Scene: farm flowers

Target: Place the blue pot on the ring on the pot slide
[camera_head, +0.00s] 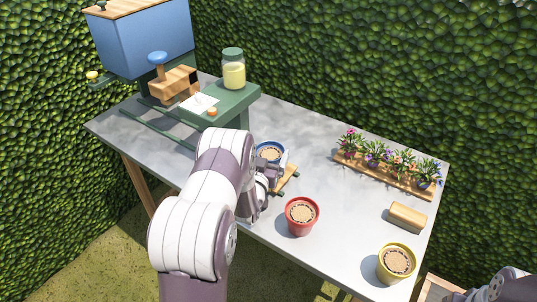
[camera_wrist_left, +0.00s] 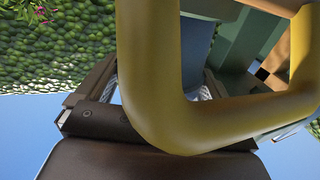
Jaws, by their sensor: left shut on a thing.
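The blue pot (camera_head: 270,152), filled with brown soil, stands upright beside the green stand and just behind my left gripper. The ring under the pot is hidden. My left gripper (camera_head: 272,182) is low over the table in front of the blue pot, partly hidden by my arm. In the left wrist view its pads (camera_wrist_left: 160,92) are shut on a thick yellow U-shaped bar (camera_wrist_left: 180,125), seemingly a handle. My right gripper is out of view.
A red pot (camera_head: 301,216) and a yellow pot (camera_head: 397,262) stand at the front edge. A flower tray (camera_head: 405,185) and a wooden block (camera_head: 407,217) are at the right. The green stand (camera_head: 235,105) holds a jar (camera_head: 233,70). The table middle is clear.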

